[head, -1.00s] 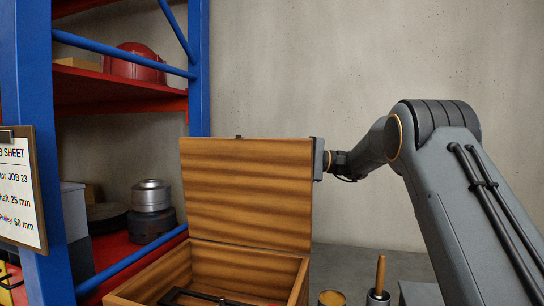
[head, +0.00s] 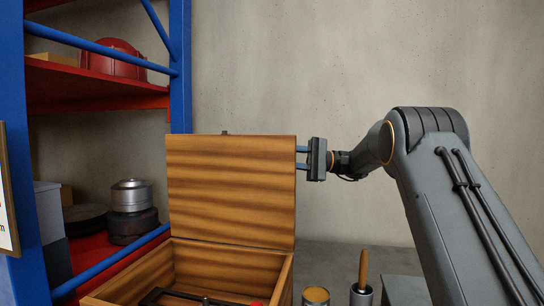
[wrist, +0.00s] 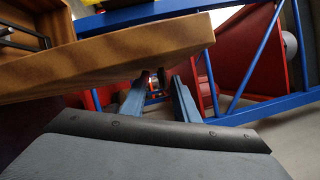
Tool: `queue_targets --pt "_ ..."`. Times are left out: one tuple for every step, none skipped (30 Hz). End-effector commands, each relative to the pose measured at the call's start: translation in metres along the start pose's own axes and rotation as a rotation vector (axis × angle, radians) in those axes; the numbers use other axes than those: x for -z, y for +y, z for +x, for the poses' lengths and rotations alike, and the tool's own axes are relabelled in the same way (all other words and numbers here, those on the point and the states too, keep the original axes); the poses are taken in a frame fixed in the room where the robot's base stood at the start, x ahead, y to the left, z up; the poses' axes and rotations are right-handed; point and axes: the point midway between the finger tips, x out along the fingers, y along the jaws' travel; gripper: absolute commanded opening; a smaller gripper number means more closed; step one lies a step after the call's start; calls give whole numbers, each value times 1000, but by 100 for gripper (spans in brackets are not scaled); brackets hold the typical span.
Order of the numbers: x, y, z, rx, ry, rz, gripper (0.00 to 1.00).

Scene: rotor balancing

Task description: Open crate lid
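The wooden crate (head: 272,278) stands low in the head view with its lid (head: 232,190) standing upright at the back, so the crate is open. A black bar-like tool (head: 160,295) lies inside. My gripper (head: 298,158) is to the right of the lid, its two blue fingers apart and pointing at the lid's right edge. The fingertips are at or just behind that edge; contact cannot be told. In the wrist view the lid's edge (wrist: 130,58) runs across above the open fingers (wrist: 160,82), with nothing seen gripped between them.
A blue and red shelf rack (head: 182,70) stands at left, holding a red case (head: 112,60) and a silver rotor part (head: 131,194). A tin (head: 316,297) and a cup with a wooden handle (head: 361,295) stand right of the crate. Wall space above is clear.

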Motion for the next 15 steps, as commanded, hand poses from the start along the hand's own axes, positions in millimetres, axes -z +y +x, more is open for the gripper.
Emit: queue_targets --pt "0 0 -4 0 0 0 28" --pt "0 1 -6 0 0 0 28" --pt "0 1 -8 0 0 0 28" --pt "0 1 -10 0 -1 0 28" --pt "0 1 -12 0 -1 0 28" --pt "0 1 -14 0 -1 0 28" --pt "0 1 -16 0 -1 0 28" --pt "0 1 -17 0 -1 0 28" --pt "0 1 -19 0 -1 0 28" --pt "0 1 -20 0 -1 0 28" --pt "0 1 -21 0 0 0 28" --pt "0 1 -22 0 0 0 28" --pt "0 1 -22 0 -1 0 28" --pt "0 1 -22 0 -1 0 28" --pt "0 1 -22 0 -1 0 28"
